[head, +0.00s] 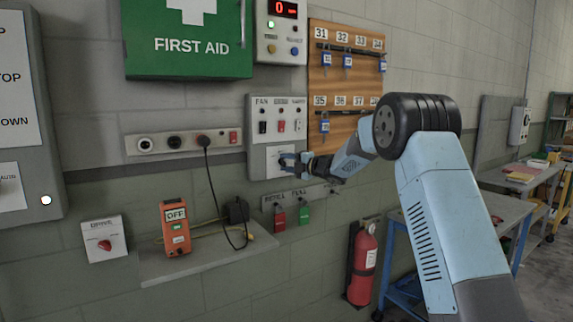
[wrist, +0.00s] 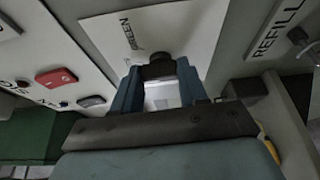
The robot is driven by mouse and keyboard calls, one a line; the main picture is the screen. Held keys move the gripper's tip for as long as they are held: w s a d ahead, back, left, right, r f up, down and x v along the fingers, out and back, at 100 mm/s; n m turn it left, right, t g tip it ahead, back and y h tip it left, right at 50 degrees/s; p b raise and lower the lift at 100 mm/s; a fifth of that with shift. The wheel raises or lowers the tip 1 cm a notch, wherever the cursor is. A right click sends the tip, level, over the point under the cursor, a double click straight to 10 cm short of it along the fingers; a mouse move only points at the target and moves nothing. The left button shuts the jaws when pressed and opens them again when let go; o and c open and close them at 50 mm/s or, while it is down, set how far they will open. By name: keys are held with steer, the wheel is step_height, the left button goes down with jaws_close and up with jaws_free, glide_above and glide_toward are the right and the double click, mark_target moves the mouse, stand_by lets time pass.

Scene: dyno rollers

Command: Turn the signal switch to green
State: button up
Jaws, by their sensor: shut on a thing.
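The signal switch is on a white plate (wrist: 178,28) in the wrist view, with the word GREEN printed on its left side. Its dark knob (wrist: 159,67) sits between the two blue fingers of my gripper (wrist: 158,76), which is shut on it. In the head view my gripper (head: 291,161) reaches the lower part of the grey wall panel (head: 257,150), below the FAN switch row, and covers most of the plate. Which way the knob points cannot be told.
A key board (head: 346,90) hangs above right of my gripper. A socket strip (head: 183,142) is to the left. Below are a tag rail (head: 300,196), a shelf (head: 207,260) with an orange device (head: 175,227), and a fire extinguisher (head: 362,265).

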steer(key=shift+d+f+m+t+y, duration=0.2)
steer(key=shift+m+t, duration=0.55)
steer(key=shift+m, duration=1.15)
steer(key=shift+a+f+m+t+y, duration=0.2)
steer(key=shift+m+t, duration=0.5)
steer(key=shift+m, duration=1.2)
steer(key=shift+d+f+m+t+y, duration=0.25)
steer(key=shift+m+t, duration=0.5)
steer(key=shift+m, duration=1.15)
steer(key=shift+a, duration=0.15)
steer(key=o, duration=0.9)
steer(key=shift+c, duration=0.2)
steer(key=shift+o, duration=1)
steer(key=shift+r, duration=0.15)
steer(key=v, duration=1.3)
steer(key=shift+s, duration=0.3)
